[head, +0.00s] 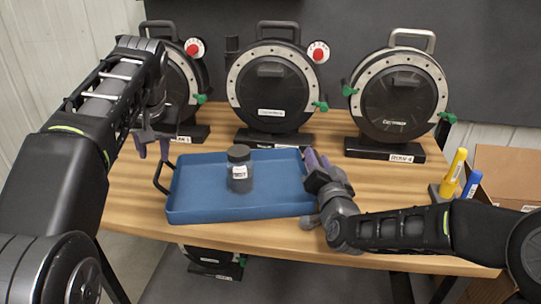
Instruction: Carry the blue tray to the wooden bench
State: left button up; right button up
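The blue tray (205,208) lies on a wooden-topped table (130,215), close to its front edge. A dark jar with a black lid and white label (239,170) stands upright in it. The tray's black left handle (160,180) sticks out to the left. My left gripper (153,150) is open and empty, with its purple fingertips apart, above and behind that handle. My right gripper (315,162) is at the tray's right edge, its purple fingertips near the rim. It hides the right handle, and I cannot tell whether it grips it. Whether this table is the bench is unclear.
Three round black seed meters (272,90) on stands line the back of the table. A yellow marker (453,172) and a blue one (471,184) stand at the right, beside a cardboard box (505,165). Another device (212,258) sits below the table.

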jog(key=shift+s, duration=0.1)
jog(key=s, duration=0.7)
jog(key=shift+s+d, duration=0.1)
jog(key=shift+s, duration=0.1)
